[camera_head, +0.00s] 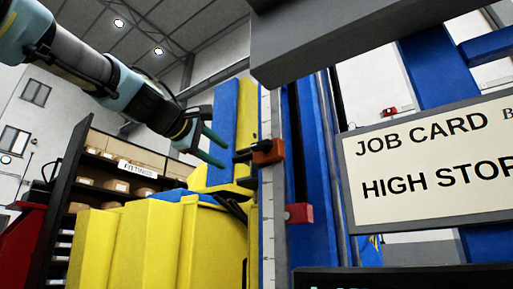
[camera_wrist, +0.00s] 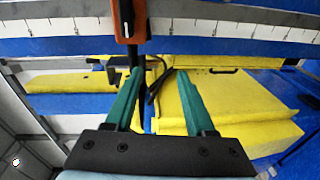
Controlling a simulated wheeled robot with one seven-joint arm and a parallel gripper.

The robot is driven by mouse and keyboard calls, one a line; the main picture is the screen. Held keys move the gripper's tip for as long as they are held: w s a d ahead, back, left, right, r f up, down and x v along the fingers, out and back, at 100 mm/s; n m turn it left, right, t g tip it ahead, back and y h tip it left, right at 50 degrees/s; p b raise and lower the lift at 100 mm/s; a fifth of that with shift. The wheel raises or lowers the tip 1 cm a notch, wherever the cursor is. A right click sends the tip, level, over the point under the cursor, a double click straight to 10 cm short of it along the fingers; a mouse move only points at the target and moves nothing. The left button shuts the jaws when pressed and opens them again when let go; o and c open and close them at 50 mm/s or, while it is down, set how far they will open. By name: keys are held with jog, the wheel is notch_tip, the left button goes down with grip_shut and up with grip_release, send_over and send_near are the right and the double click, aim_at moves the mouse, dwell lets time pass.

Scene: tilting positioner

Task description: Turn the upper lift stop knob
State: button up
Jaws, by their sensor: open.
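The upper lift stop is an orange block (camera_head: 268,152) on the upright scale, and it also shows at the top of the wrist view (camera_wrist: 129,18). Its black knob (camera_head: 243,155) sticks out to the left, towards my gripper. In the wrist view a dark stem from the block reaches down between the fingers, close to the left finger. My gripper (camera_head: 214,146) has green fingers and is open, just left of the knob in the head view. In the wrist view the fingers (camera_wrist: 160,76) are apart. I cannot tell whether a finger touches the knob.
A red block (camera_head: 299,213) sits lower on the scale rail (camera_head: 267,235). Yellow machine parts (camera_head: 160,240) stand below my gripper. A job card sign (camera_head: 430,155) reading "HIGH STOP" hangs at right. A dark shelf with boxes (camera_head: 145,172) stands behind at left.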

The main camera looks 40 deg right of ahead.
jog(key=h, duration=0.1)
send_near(252, 145)
jog(key=shift+g, duration=0.3)
jog(key=p+x, duration=0.3)
jog(key=x, duration=0.7)
jog(key=shift+w, duration=0.1)
grip_shut()
